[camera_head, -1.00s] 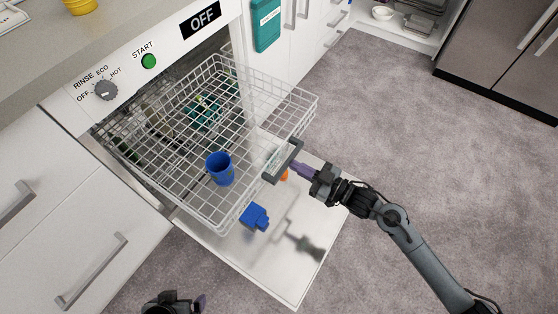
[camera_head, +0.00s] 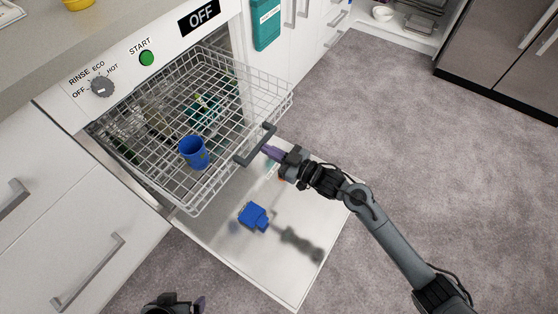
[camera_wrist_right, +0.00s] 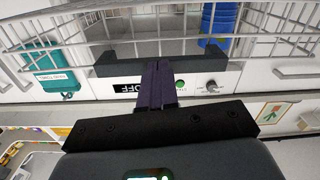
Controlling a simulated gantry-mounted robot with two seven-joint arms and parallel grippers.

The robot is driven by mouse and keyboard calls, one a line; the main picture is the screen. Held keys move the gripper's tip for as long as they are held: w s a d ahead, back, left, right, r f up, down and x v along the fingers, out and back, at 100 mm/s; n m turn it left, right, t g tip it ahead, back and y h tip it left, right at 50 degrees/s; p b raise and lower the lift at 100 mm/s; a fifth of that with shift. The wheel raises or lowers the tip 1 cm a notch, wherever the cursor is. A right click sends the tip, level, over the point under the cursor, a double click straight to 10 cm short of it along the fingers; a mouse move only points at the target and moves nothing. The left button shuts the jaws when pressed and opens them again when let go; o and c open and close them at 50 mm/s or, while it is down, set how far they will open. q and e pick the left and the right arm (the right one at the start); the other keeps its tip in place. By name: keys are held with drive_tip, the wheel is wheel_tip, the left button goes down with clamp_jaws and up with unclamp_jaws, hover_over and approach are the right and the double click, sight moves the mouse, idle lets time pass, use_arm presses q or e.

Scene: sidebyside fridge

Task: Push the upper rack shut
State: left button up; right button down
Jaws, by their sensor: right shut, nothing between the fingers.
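The upper rack (camera_head: 230,88) is a white wire basket, partly slid out of the dishwasher above its open door (camera_head: 290,262). A dark grey handle (camera_head: 256,146) is on its front. A blue cup (camera_head: 194,152) stands in the rack. My right gripper (camera_head: 272,153) is shut and empty, its purple fingertips at the handle's outer side. In the right wrist view the fingers (camera_wrist_right: 159,84) meet in front of the dark handle bar (camera_wrist_right: 105,64), touching or very close. My left gripper (camera_head: 185,304) shows only in part at the bottom edge, its jaws unclear.
A blue block-like item (camera_head: 253,215) lies on or above the open door. The control panel has a dial (camera_head: 102,87), a green start button (camera_head: 146,58) and a display (camera_head: 199,20) reading OFF. Carpet to the right is clear.

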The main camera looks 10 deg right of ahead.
sight(250, 141)
drive_tip(key=shift+x, duration=0.95)
drive_tip(key=shift+w+a+f+b, duration=0.1)
drive_tip(key=shift+w+a+b, duration=0.35)
drive_tip(key=shift+w+a, duration=0.1)
drive_tip(key=b+x, duration=0.1)
drive_tip(key=x, duration=0.3)
drive_tip(key=shift+w+a, duration=0.1)
drive_tip(key=shift+w, duration=0.05)
drive_tip(key=b+x, duration=0.3)
drive_tip(key=x, duration=0.1)
drive_tip(key=shift+w+a+f, duration=0.1)
drive_tip(key=shift+w+a, duration=0.15)
drive_tip(key=shift+w, duration=0.05)
drive_tip(key=shift+w+a, duration=0.45)
drive_tip(key=shift+w, duration=0.05)
drive_tip(key=shift+b, duration=0.35)
